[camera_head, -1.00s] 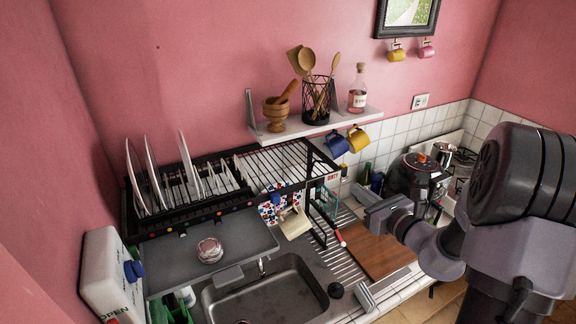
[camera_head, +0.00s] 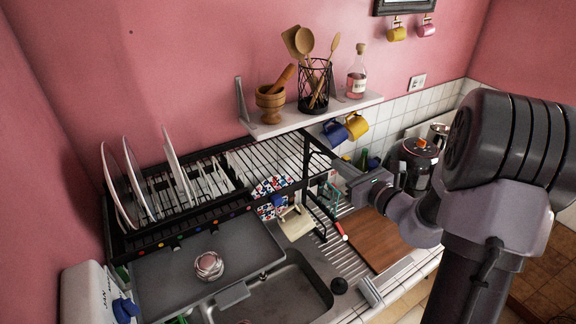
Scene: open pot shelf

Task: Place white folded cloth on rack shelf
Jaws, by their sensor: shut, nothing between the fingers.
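A white cloth with a red and blue pattern (camera_head: 271,185) shows at the front right edge of the black rack (camera_head: 178,228). Part of it appears to lie on the slats, and a patterned part shows below the edge. A plain cream piece (camera_head: 296,222) sits just below it by the sink; I cannot tell whether it is cloth. My gripper (camera_head: 347,170) is shut and empty, to the right of the rack and apart from both pieces. Its far fingertip is hard to make out.
Plates (camera_head: 131,180) stand in the rack's left half; slats at its right are bare. A wall shelf (camera_head: 300,121) with mortar, utensil holder and bottle is above, with mugs (camera_head: 357,125) hanging. A grey tray (camera_head: 150,285), sink (camera_head: 290,298) and brown board (camera_head: 374,240) lie below.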

